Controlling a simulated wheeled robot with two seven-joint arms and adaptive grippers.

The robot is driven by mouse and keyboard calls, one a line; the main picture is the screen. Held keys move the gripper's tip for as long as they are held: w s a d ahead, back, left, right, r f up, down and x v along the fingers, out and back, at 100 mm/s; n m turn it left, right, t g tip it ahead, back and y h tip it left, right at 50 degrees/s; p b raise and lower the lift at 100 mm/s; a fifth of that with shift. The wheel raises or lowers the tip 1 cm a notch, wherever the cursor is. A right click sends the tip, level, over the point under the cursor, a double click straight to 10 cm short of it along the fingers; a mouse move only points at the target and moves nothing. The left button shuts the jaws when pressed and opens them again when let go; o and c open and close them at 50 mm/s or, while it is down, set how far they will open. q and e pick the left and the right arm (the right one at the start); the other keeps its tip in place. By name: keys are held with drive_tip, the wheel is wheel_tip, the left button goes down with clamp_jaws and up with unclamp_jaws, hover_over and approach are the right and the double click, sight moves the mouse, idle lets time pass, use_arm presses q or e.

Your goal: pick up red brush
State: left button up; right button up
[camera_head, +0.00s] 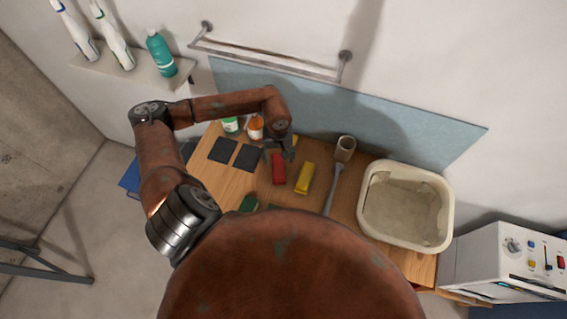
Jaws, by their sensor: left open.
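The red brush (278,170) lies on the wooden table (233,183), a small red block shape left of a yellow one. My left arm reaches in from the left and bends down over the table. My left gripper (279,153) is open at the far end of the red brush, above or beside it; I cannot tell whether it touches. The gripper partly hides the brush's far end. My right gripper is not in view.
A yellow brush-like block (305,178) lies close to the right of the red brush. A grey long-handled tool (336,180), a cream basin (365,209), dark squares (223,150), an orange-and-white container (255,128) and a green-labelled container (231,126) stand around.

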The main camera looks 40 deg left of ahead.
sight(278, 165)
use_arm(q)
wheel_tip(278, 165, down, 3)
drive_tip(key=shift+s+a+r+p, duration=0.1)
drive_tip(key=shift+s+r+p, duration=0.1)
drive_tip(key=shift+p, duration=0.3)
drive_tip(key=f+p, duration=0.1)
drive_tip(key=f, duration=0.1)
drive_tip(key=f+p, duration=0.1)
drive_tip(key=f, duration=0.1)
drive_tip(key=shift+w+a+f, duration=0.1)
drive_tip(key=shift+w+f, duration=0.1)
drive_tip(key=shift+f, duration=0.2)
drive_tip(key=shift+c, duration=0.4)
drive_tip(key=c, duration=1.4)
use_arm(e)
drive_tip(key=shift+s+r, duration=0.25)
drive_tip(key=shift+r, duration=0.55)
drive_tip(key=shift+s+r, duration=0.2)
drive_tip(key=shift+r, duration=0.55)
use_arm(q)
drive_tip(key=shift+r, duration=0.15)
